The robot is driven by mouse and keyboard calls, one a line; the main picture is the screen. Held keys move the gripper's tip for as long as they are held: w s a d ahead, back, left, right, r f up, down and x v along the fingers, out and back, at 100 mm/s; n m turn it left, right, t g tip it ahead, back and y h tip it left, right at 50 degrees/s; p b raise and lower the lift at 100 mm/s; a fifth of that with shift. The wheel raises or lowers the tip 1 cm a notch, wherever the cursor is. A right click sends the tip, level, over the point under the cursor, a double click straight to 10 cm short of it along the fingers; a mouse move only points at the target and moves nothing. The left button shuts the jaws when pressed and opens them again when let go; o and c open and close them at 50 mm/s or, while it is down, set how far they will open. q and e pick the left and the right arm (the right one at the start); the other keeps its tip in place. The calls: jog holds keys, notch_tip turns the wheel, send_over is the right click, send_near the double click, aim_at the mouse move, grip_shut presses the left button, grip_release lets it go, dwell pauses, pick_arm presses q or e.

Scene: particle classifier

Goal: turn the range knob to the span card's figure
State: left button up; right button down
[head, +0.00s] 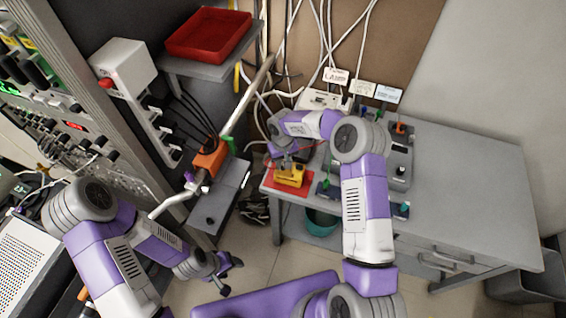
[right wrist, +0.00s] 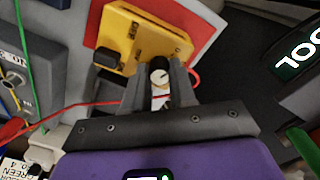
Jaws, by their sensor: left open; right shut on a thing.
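A yellow box (head: 290,176) sits on a red mat (head: 305,189) at the left end of the grey table. The right wrist view shows the yellow box (right wrist: 148,38) close up, with a round dark knob (right wrist: 160,73) with a pale face on its near side. My right gripper (right wrist: 161,90) is shut on this knob, one finger on each side. In the head view my right gripper (head: 284,158) is partly hidden by its own wrist. Its setting cannot be read. Small white cards (head: 388,95) stand behind the table; I cannot tell which is the span card. My left gripper (head: 232,276) is open and empty above the floor.
A red tray (head: 208,36) lies on a grey shelf at the back left. An orange block (head: 209,160) with cables stands left of the table. A teal bin (head: 321,222) is under the table. The table's right part (head: 470,190) is clear.

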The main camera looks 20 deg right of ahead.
jog(key=m+b, duration=0.2)
jog(key=m, duration=0.1)
jog(key=shift+m, duration=0.4)
jog(key=shift+m+b, duration=0.95)
jog(key=shift+m, duration=0.95)
jog(key=c, duration=0.9)
grip_release()
notch_tip(320, 180, up, 8)
jog(key=shift+f+p, duration=0.15)
jog(key=shift+p, duration=0.25)
jog(key=shift+f, duration=0.1)
